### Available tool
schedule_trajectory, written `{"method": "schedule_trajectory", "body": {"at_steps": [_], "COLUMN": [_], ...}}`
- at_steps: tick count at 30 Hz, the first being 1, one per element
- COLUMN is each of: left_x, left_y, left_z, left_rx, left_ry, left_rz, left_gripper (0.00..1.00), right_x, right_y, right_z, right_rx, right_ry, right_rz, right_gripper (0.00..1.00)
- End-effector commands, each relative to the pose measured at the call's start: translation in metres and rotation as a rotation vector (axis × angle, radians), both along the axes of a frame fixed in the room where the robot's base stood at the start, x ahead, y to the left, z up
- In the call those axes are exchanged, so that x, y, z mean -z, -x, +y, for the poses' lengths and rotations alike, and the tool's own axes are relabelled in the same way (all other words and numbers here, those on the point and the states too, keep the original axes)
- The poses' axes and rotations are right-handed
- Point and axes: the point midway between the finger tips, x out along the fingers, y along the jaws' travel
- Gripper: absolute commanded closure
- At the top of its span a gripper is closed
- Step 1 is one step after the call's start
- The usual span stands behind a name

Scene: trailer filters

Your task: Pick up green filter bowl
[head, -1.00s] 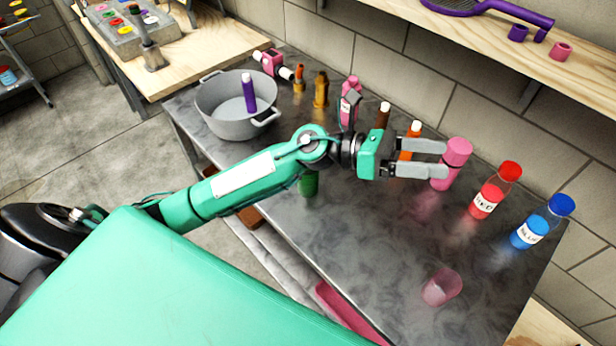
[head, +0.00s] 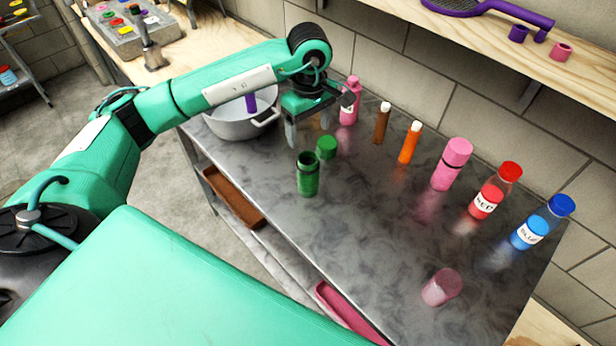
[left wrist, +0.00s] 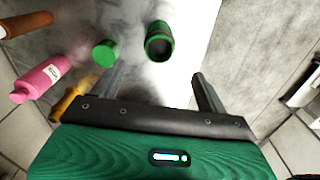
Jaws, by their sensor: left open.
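The green filter bowl (head: 308,178) is an open-topped green cylinder standing upright on the metal table (head: 380,240). A round green cap (head: 326,148) lies just behind it on the table. My left gripper (head: 306,132) is open and empty, pointing down above the table, behind the bowl and near the cap. In the left wrist view the bowl (left wrist: 159,44) shows its dark opening beyond the two spread fingers, roughly between them. The green cap (left wrist: 104,53) is to its left, near the left finger. My right gripper is not in view.
A grey pot (head: 232,128) stands at the left table end with a purple bottle in it. Pink (head: 350,100), brown (head: 382,123), orange (head: 410,143), red (head: 494,190) and blue (head: 541,223) bottles line the back. The table's front middle is clear.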

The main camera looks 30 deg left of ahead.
Motion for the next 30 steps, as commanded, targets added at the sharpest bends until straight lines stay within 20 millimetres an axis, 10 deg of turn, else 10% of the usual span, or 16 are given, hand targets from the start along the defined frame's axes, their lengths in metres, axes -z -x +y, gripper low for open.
{"method": "schedule_trajectory", "body": {"at_steps": [30], "left_x": [0.131], "left_y": [-0.001], "left_z": [0.004], "left_rx": [-0.001], "left_ry": [-0.001], "left_rz": [0.004], "left_gripper": [0.24], "right_x": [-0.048], "right_y": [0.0], "right_z": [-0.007], "right_rx": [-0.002], "right_ry": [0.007], "right_rz": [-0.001], "right_gripper": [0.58]}}
